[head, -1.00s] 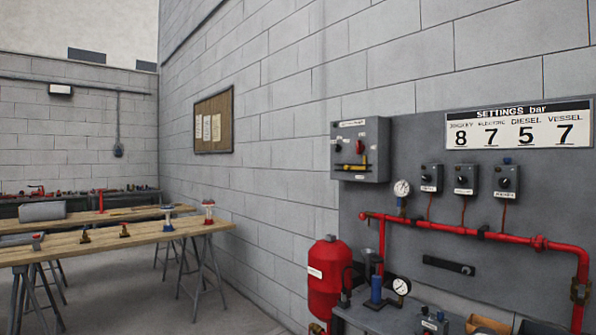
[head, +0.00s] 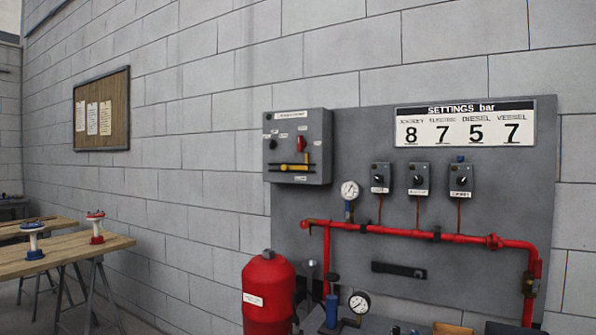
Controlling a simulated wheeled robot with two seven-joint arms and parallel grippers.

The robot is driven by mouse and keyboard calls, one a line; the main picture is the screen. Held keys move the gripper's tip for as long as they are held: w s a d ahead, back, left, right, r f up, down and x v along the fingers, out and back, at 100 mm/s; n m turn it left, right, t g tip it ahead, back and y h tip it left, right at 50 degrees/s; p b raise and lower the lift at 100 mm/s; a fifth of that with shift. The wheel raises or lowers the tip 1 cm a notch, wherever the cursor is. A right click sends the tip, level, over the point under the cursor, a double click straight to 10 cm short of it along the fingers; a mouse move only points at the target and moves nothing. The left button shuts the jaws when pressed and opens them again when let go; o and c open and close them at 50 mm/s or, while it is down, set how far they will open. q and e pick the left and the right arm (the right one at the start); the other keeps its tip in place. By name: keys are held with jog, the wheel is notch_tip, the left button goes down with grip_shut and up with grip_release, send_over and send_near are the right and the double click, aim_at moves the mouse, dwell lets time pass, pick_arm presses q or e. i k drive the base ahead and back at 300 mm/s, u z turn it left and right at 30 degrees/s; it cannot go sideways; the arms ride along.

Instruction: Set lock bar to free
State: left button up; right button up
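A grey control box (head: 298,146) is mounted on the upper left of the grey panel. A yellow bar (head: 294,167) lies level across the lower part of its front, below a red handle (head: 301,144) that points up. The yellow bar looks like the lock bar, but its small labels are too blurred to read, so I cannot tell its marked position. A black bar (head: 398,270) is also fixed level on the panel, below the red pipe. Neither of my grippers is in view.
A red vessel (head: 268,290) stands below the box, and a red pipe (head: 415,233) crosses the panel. A gauge (head: 350,190) and three small switch boxes (head: 418,179) sit above the pipe. A wooden trestle table (head: 60,256) is at the left.

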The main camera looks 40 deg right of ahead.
aim_at(284, 168)
jog(key=z, duration=0.6)
jog(key=i, duration=0.65)
jog(key=z, duration=0.8)
